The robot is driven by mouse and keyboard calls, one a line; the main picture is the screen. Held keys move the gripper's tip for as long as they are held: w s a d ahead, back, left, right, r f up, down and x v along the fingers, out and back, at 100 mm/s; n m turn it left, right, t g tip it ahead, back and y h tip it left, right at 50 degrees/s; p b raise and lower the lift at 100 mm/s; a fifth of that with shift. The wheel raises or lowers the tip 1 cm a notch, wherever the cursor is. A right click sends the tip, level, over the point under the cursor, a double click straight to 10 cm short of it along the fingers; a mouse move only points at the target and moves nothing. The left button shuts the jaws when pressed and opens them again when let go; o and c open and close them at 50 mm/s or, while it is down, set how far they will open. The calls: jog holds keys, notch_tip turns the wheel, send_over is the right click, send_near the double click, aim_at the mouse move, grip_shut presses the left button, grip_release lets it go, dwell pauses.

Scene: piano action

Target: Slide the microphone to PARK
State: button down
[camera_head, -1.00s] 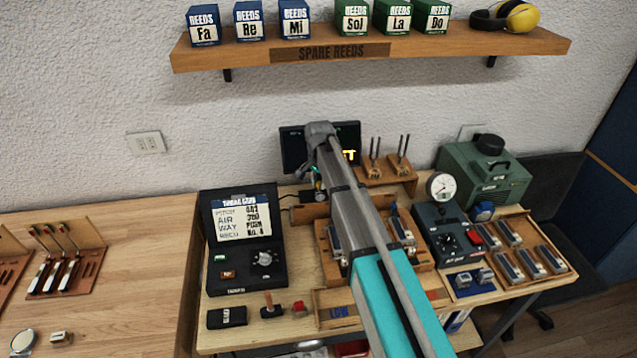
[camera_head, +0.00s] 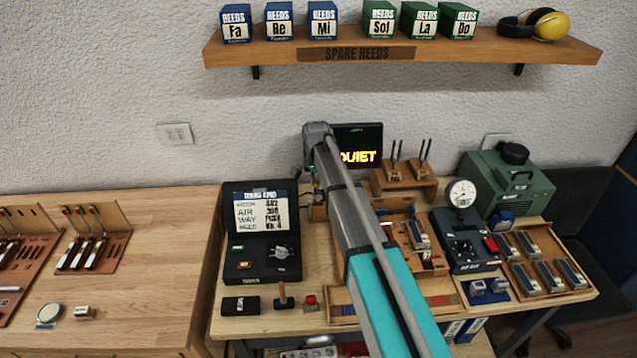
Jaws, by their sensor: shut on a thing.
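My gripper (camera_head: 314,190) hangs at the left side of my arm's far end, over the back of the workbench. Only a small part of it shows beside the arm link. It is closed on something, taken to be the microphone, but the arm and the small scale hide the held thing. I cannot make out the microphone's body or a PARK mark. A wooden fixture (camera_head: 400,235) with metal reed parts lies beneath and to the right of my arm. Behind the arm, a dark screen (camera_head: 368,140) shows yellow letters reading "QUIET", the first letter partly covered.
A black tuning case (camera_head: 262,268) with a dial stands left of my arm. A wooden fork stand (camera_head: 400,185), a gauge device (camera_head: 462,195) and a green machine (camera_head: 520,185) stand right. A shelf (camera_head: 250,51) with reed boxes hangs above. The left table (camera_head: 150,270) has free room.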

jog(key=shift+w+a, duration=0.15)
jog(key=shift+a, duration=0.15)
jog(key=shift+c, duration=2.2)
grip_release()
jog(key=shift+d, duration=0.15)
jog(key=shift+r, duration=0.1)
